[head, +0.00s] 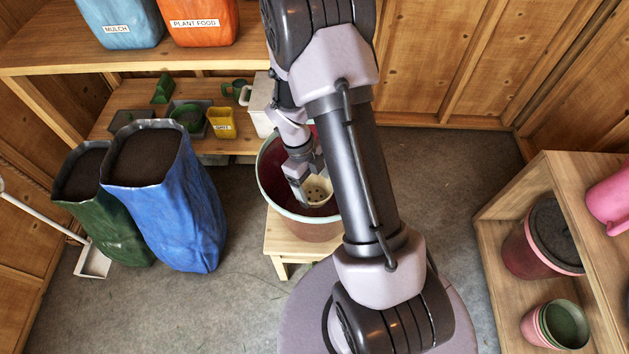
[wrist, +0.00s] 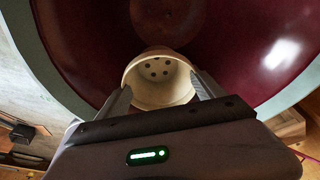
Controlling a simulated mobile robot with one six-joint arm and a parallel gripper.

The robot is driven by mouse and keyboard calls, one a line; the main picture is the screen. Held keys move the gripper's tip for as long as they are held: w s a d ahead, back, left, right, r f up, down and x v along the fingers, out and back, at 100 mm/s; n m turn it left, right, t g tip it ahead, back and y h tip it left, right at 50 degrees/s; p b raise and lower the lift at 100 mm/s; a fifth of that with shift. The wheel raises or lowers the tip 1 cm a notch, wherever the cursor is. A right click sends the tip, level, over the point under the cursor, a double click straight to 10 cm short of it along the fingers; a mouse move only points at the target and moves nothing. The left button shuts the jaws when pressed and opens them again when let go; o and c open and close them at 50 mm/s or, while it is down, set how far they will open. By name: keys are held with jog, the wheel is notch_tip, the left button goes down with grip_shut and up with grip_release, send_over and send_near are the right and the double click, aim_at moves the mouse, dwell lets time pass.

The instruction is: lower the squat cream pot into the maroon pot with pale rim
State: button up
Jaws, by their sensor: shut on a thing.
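The squat cream pot (wrist: 160,92) has several drainage holes in its base. It also shows in the head view (head: 318,191). My gripper (wrist: 163,97) is shut on it, with a finger on each side; in the head view my gripper (head: 308,188) comes down from above left. The maroon pot with pale rim (head: 272,172) stands on a small wooden stool. In the wrist view its glossy maroon inside (wrist: 232,50) surrounds the cream pot. The cream pot is over or within its mouth; I cannot tell how deep. My arm hides the maroon pot's right side.
The wooden stool (head: 283,247) bears the maroon pot. A blue soil sack (head: 172,205) and a green one (head: 95,230) stand to the left. A low shelf behind holds a yellow box (head: 221,122) and trays. A right shelf (head: 487,232) holds more pots. Floor between is clear.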

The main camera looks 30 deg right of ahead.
notch_tip(320, 180, down, 16)
dwell(1.7)
dwell(0.5)
jog(key=o, duration=1.3)
jog(key=shift+o, duration=0.2)
